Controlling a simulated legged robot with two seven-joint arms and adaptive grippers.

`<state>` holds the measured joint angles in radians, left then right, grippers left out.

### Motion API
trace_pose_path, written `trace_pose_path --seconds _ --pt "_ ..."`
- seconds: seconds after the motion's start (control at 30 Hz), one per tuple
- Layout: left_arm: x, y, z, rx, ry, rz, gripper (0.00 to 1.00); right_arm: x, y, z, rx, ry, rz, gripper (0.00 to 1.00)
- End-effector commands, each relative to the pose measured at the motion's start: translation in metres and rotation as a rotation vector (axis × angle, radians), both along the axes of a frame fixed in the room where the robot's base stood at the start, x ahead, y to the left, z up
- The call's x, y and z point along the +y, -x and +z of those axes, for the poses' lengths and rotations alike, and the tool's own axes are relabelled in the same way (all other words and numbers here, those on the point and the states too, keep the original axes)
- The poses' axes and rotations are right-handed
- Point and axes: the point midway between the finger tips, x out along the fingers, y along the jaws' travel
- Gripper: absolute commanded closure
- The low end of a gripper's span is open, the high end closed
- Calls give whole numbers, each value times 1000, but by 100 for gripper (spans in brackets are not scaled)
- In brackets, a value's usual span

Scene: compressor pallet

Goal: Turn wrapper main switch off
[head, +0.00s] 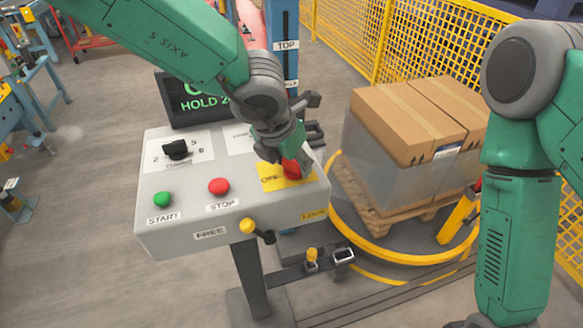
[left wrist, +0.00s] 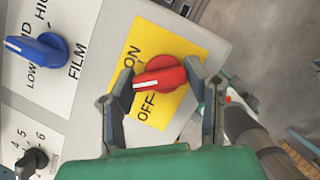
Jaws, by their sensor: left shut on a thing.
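The wrapper main switch is a red rotary knob (head: 291,169) on a yellow plate (head: 272,182) at the right of the grey control panel. In the left wrist view the knob (left wrist: 160,77) sits between the ON and OFF words, and its white mark points left, between the two words. My left gripper (head: 286,153) comes down over the knob from above. In the left wrist view its fingers (left wrist: 160,75) are closed on either side of the knob. In the head view the gripper covers part of the plate and its lettering. My right arm stands at the right; its gripper is out of frame.
The panel (head: 185,243) also has a green START button (head: 163,199), a red STOP button (head: 218,186), a black selector (head: 176,149) and a yellow-tipped lever (head: 248,226). A blue knob (left wrist: 37,48) sits near the switch. Boxes (head: 410,120) stand on a turntable behind.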

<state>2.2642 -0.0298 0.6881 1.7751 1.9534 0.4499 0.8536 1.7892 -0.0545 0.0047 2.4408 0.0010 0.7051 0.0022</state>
Motion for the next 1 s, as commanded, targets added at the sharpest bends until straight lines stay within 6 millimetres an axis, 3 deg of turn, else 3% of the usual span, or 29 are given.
trace_pose_path --seconds 0.4,1.0 --pt "-1 -4 3 -11 8 398 87 0 0 -23 0 0 0 100" --pt "0 -3 5 -9 9 850 87 0 0 -25 0 0 0 100"
